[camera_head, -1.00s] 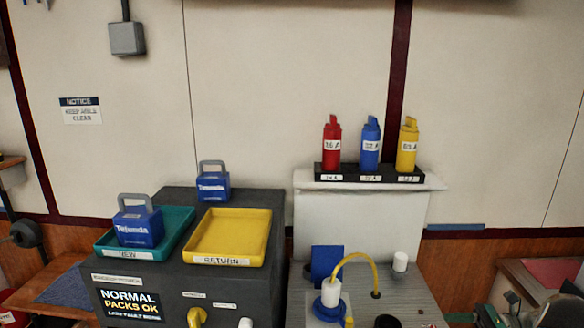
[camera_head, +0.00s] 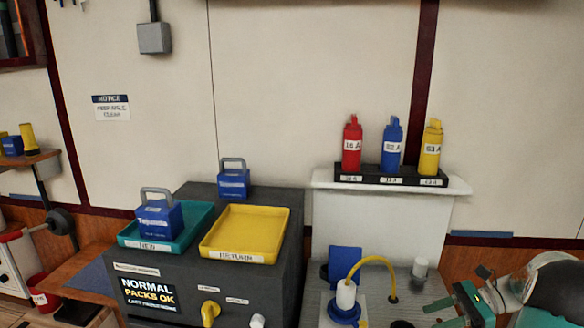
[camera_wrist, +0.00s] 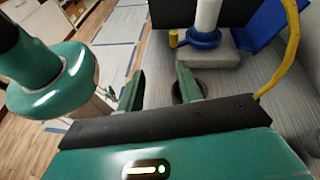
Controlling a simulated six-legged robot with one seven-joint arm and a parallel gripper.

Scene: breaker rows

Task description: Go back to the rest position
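My gripper (camera_head: 440,313) is at the lower right in the head view, beside the grey bench unit with the white post. In the wrist view its two fingers (camera_wrist: 158,88) stand apart with nothing between them, so it is open and empty. Behind them are the grey worktop (camera_wrist: 150,62), a white post on a blue ring (camera_wrist: 203,38) and a yellow cable (camera_wrist: 290,45). Part of my own teal arm shows at the left of the wrist view.
A dark cabinet holds a teal NEW tray (camera_head: 130,241) with a blue pack (camera_head: 160,221), and an empty yellow RETURN tray (camera_head: 245,235). Another blue pack (camera_head: 233,182) stands behind. Red, blue and yellow units sit in a black rack (camera_head: 390,180). Wall equipment (camera_head: 60,220) is at left.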

